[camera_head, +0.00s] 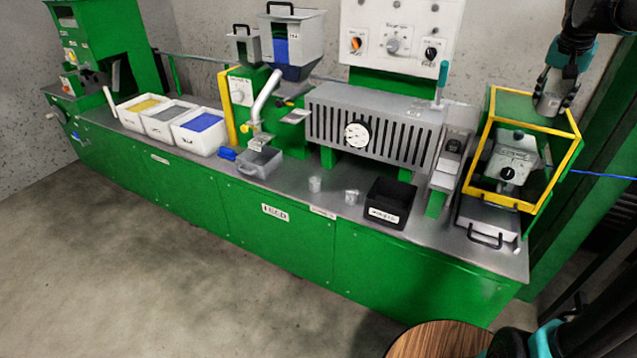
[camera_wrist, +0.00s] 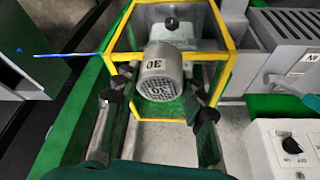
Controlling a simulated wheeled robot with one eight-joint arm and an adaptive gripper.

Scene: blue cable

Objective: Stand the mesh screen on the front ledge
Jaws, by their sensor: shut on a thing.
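In the head view the mesh screen (camera_head: 550,101) hangs below my gripper (camera_head: 556,80) at the upper right, in front of the yellow-edged guard frame (camera_head: 549,190). It appears clear of the bench top. The front ledge is not marked; the grey bench's front strip (camera_head: 330,212) is in view, with two small grey cups (camera_head: 315,184) (camera_head: 351,196) standing near it.
A black bin (camera_head: 391,203) stands right of the cups. A tray with a black handle (camera_head: 487,222) sits below the guard frame. A slotted grey housing (camera_head: 372,128) stands behind. White bins (camera_head: 200,130) are at left. A round wooden top (camera_head: 440,338) is in front.

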